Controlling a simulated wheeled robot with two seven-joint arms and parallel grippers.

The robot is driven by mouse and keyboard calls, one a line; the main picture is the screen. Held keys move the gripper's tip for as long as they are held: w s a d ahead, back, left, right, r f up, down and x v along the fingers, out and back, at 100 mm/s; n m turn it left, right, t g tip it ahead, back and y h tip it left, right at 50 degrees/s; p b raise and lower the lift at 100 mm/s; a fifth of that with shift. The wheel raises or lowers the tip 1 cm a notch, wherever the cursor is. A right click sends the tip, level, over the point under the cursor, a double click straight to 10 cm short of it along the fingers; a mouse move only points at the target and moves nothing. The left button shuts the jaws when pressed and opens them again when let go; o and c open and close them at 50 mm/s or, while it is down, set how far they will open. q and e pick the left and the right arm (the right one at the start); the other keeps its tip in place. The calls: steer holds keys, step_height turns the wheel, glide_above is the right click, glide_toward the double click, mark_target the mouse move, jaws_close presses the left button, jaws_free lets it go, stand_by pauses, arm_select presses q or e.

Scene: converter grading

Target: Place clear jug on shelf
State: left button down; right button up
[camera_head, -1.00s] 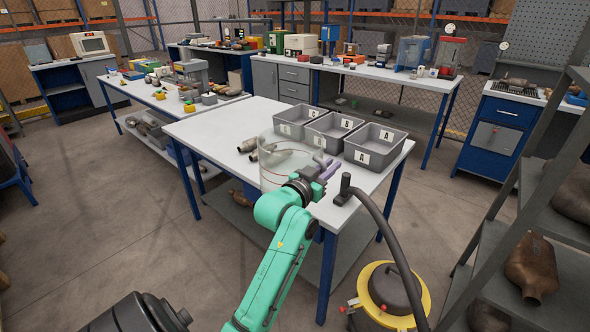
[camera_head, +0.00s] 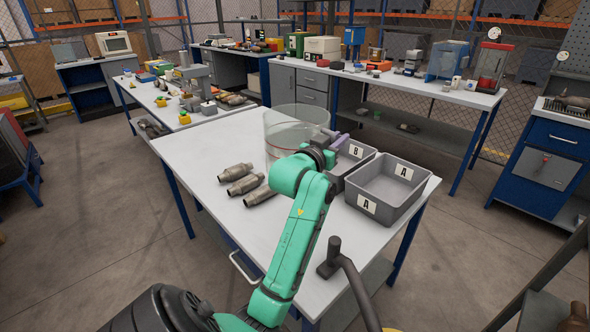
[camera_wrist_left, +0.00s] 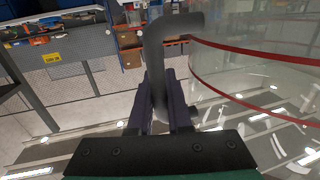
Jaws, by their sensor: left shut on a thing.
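The clear jug (camera_head: 288,125) is a large transparent vessel. In the left wrist view the grey handle (camera_wrist_left: 155,60) stands between the dark fingers (camera_wrist_left: 160,105), and the clear wall with red bands (camera_wrist_left: 250,85) fills the right. Whether the jug touches the table cannot be told. My right gripper is not in view.
Grey bins marked A (camera_head: 385,190) and B (camera_head: 352,157) stand on the white table (camera_head: 205,165). Several metal converters (camera_head: 243,183) lie left of my arm. Part of a grey rack (camera_head: 545,300) shows at lower right.

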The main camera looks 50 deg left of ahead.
arm_select(q)
step_height(320, 180, down, 19)
steer(key=s, duration=0.1)
steer(key=shift+s+d, duration=0.15)
steer(key=shift+s, duration=0.05)
steer(key=c, duration=1.3)
jaws_free()
steer(key=shift+f, duration=0.15)
steer(key=o, duration=0.5)
steer(key=shift+c, duration=0.2)
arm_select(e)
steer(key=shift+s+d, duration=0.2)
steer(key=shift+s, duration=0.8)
